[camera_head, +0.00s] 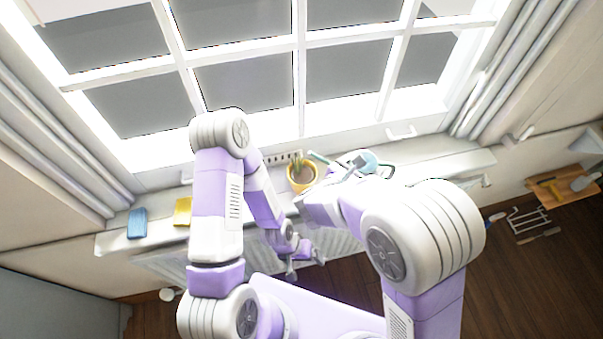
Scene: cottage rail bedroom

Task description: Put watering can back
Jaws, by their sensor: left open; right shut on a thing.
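The light blue watering can (369,161) is at the right part of the windowsill, by the window. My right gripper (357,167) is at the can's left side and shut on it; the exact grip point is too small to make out. Part of the can is hidden by my gripper, and I cannot tell whether its base touches the sill. My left gripper (305,267) is open and empty, low in front of the radiator below the sill.
A yellow pot with a plant (301,184) stands on the windowsill (439,169), left of the can. A blue item (137,223) and a yellow item (183,212) lie at the sill's left. A wooden board with tools (562,190) is at the far right. A wire rack (528,219) is below it.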

